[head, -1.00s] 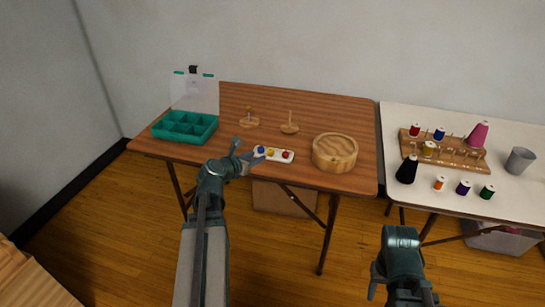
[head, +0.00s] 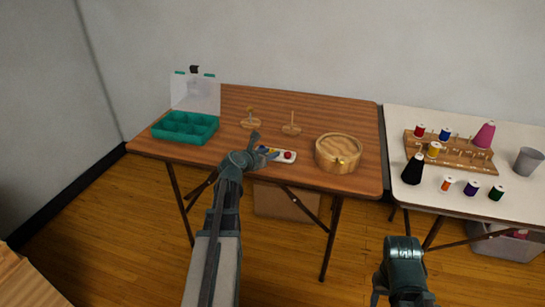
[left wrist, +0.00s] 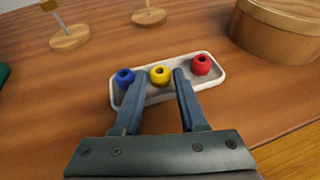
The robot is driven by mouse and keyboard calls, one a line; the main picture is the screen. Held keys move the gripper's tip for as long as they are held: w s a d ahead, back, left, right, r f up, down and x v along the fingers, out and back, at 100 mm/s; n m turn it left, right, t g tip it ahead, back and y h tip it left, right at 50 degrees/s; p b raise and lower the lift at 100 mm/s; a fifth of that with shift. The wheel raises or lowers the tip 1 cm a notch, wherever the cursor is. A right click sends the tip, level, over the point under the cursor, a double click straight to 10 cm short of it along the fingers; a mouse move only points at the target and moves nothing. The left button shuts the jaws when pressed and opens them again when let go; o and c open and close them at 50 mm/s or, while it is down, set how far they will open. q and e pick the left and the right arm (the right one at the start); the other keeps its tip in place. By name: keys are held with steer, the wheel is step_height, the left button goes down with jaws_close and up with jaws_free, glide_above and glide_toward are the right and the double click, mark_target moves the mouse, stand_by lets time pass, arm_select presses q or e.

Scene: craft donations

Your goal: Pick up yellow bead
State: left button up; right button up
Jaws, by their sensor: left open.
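The yellow bead (left wrist: 160,75) sits in a small white tray (left wrist: 213,78) between a blue bead (left wrist: 125,78) and a red bead (left wrist: 201,64). My left gripper (left wrist: 159,75) is open, with its fingertips on either side of the yellow bead in the left wrist view; I cannot tell whether they touch it.
A round wooden box (head: 338,154) stands right of the tray. Two wooden peg stands (head: 250,123) (head: 291,130) are behind it. An open teal compartment box (head: 185,128) is at the table's left. A white table (head: 458,195) with thread spools stands to the right.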

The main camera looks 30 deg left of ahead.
arm_select(q)
steer(key=shift+w, duration=0.15)
steer(key=shift+c, duration=0.3)
jaws_close()
